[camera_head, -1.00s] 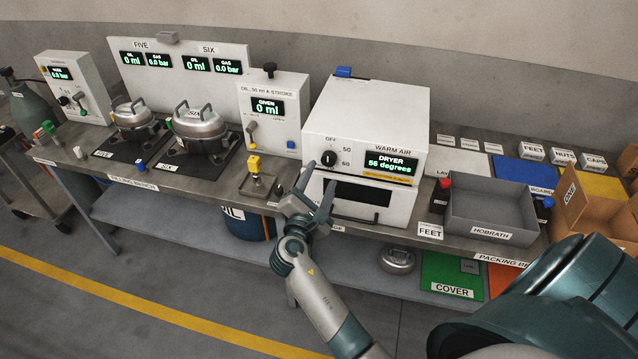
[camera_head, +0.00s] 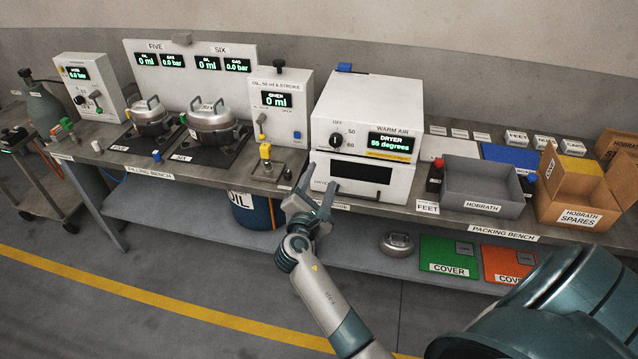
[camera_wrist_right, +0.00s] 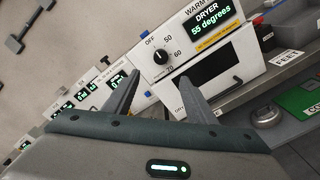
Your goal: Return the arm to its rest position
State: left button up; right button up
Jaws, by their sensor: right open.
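My right gripper (camera_head: 318,193) is open and empty, in front of the lower edge of the bench by the dryer. Its two fingers also show in the right wrist view (camera_wrist_right: 160,95), spread apart with nothing between them. The dryer (camera_head: 368,105) is a white box with a black dial, and its display reads 55 degrees. Its lower drawer (camera_head: 390,172) looks closed. My left gripper is not in view.
Two metal compressors (camera_head: 215,118) stand on black plates on the filling bench (camera_head: 150,176). A grey tray (camera_head: 482,188) and an open carton (camera_head: 578,216) stand on the packing bench. The floor in front is clear.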

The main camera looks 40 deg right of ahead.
jog(key=shift+w+d+f, duration=0.1)
dwell(0.3)
jog(key=s+a+f+g+y+b, duration=0.1)
jog(key=s+a+f+y+b, duration=0.15)
jog(key=f, duration=0.95)
jog(key=s+a+f+m+y+b, duration=0.1)
jog(key=a+f+y, duration=0.15)
jog(key=f, duration=0.85)
jog(key=s+a+f+g+y+b, duration=0.1)
jog(key=s+a+f+y+b, duration=0.15)
jog(key=f, duration=0.95)
jog(key=s+a+f+m+g+y+b, duration=0.25)
jog(key=s+f, duration=0.45)
jog(key=f, duration=0.4)
jog(key=s+a+f+m+g+y+b, duration=0.1)
jog(key=s+a+f+m, duration=0.15)
jog(key=s+f, duration=0.7)
jog(key=s+a+f+m+g+b, duration=0.1)
jog(key=s+f+m+b, duration=0.1)
jog(key=s+f, duration=0.5)
jog(key=s+a+f+m+g+y+b, duration=0.1)
jog(key=s+f+m, duration=0.3)
jog(key=s, duration=1.1)
jog(key=s+f+m+g+y+b, duration=0.1)
jog(key=s+f+m+g+b, duration=0.2)
jog(key=s+f, duration=0.7)
jog(key=shift+s+a+f, duration=0.3)
jog(key=shift+s+a, duration=0.1)
jog(key=shift+s, duration=0.65)
